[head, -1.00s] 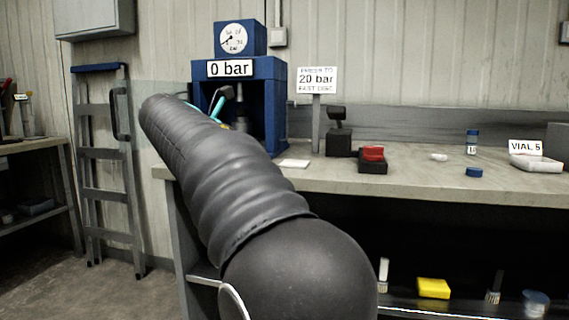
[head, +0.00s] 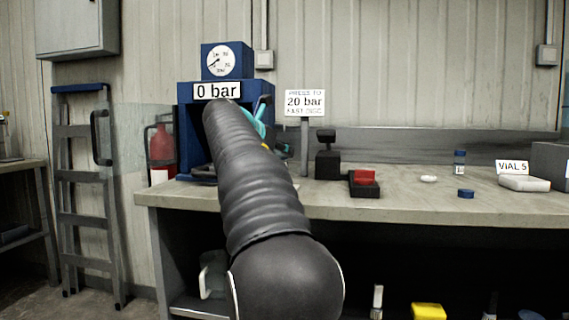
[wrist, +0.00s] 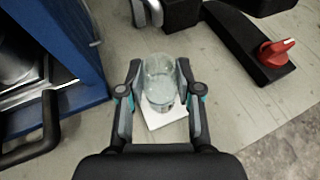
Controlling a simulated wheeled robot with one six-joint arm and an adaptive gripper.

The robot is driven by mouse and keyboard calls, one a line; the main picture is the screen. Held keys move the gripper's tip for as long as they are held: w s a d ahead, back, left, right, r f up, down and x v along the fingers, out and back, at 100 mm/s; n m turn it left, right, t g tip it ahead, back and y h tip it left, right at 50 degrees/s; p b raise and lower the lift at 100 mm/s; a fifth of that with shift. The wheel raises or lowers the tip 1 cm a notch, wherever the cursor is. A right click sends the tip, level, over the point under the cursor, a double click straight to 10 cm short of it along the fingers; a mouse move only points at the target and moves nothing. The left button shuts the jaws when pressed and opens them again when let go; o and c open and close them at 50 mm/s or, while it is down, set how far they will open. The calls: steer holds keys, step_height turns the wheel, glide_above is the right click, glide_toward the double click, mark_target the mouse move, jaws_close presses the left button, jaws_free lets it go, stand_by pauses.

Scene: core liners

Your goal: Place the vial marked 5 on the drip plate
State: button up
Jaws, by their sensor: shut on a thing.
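My gripper (wrist: 160,95) is shut on a clear, open-topped glass vessel (wrist: 159,68), held between its two fingers. No number can be read on the vessel. A white square plate (wrist: 165,117) lies on the bench under the vessel in the wrist view; I cannot tell whether they touch.
The blue press (wrist: 48,60), its gauge sign at 0 bar (head: 217,91), stands left of my gripper. A black block with a red handle (head: 365,178) and a black stand (head: 327,160) are to the right. A blue cap (head: 466,193) and a white disc (head: 428,179) lie further right.

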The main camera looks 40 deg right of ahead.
steer(key=shift+w+d, duration=0.2)
steer(key=shift+d, duration=0.7)
steer(key=shift+f+b, duration=0.95)
steer(key=shift+f, duration=0.8)
steer(key=shift+f, duration=0.15)
steer(key=o, duration=1.1)
steer(key=shift+a+r, duration=0.15)
steer(key=shift+r, duration=0.15)
steer(key=p+v, duration=0.1)
steer(key=v, duration=1)
steer(key=shift+s+a, duration=0.1)
steer(key=shift+a, duration=0.2)
